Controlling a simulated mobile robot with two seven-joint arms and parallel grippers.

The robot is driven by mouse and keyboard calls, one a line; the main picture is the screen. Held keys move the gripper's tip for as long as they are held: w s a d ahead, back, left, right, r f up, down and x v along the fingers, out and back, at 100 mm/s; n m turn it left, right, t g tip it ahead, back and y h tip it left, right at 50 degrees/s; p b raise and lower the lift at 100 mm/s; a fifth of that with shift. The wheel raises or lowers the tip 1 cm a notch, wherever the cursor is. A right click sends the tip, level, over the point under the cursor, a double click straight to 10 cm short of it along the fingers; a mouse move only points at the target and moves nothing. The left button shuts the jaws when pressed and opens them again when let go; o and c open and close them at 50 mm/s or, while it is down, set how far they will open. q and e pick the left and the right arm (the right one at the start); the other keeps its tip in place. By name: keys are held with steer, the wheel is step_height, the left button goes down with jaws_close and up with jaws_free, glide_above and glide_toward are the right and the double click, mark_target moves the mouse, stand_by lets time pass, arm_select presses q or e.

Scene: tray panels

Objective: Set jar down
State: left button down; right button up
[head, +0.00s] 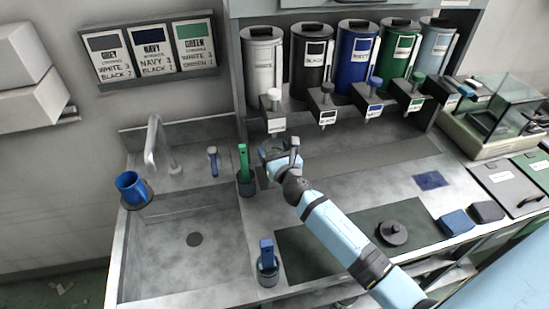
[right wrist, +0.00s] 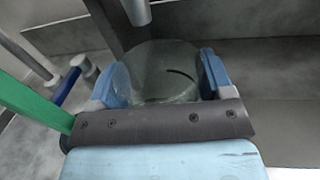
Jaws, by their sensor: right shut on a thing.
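My right gripper (head: 278,152) is over the back of the counter, below the row of dispensers. In the right wrist view its two blue fingers (right wrist: 160,78) are shut on a clear, glassy jar (right wrist: 165,65). The jar's near side is partly covered by my gripper's dark bar. In the head view the jar is mostly hidden by the gripper and too small to make out. I cannot tell whether its base touches the counter. My left gripper is not in view.
A dispenser spout (right wrist: 137,8) hangs just beyond the jar. A green-handled tool in a dark cup (head: 246,183) stands close left of the gripper. The sink (head: 185,265) is further left. A dark mat (head: 395,215) and a black lid (head: 392,233) lie to the right.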

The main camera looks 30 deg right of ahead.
mark_target(270, 151)
steer(key=shift+f+b, duration=0.7)
steer(key=shift+f, duration=0.95)
steer(key=shift+f, duration=0.15)
steer(key=o, duration=1.1)
steer(key=shift+s, duration=0.1)
steer(key=shift+o, duration=0.2)
steer(key=s, duration=0.4)
steer(key=s+a, duration=0.1)
steer(key=s, duration=0.3)
steer(key=s+b, duration=0.1)
steer(key=s, duration=0.3)
steer(key=shift+a, duration=0.25)
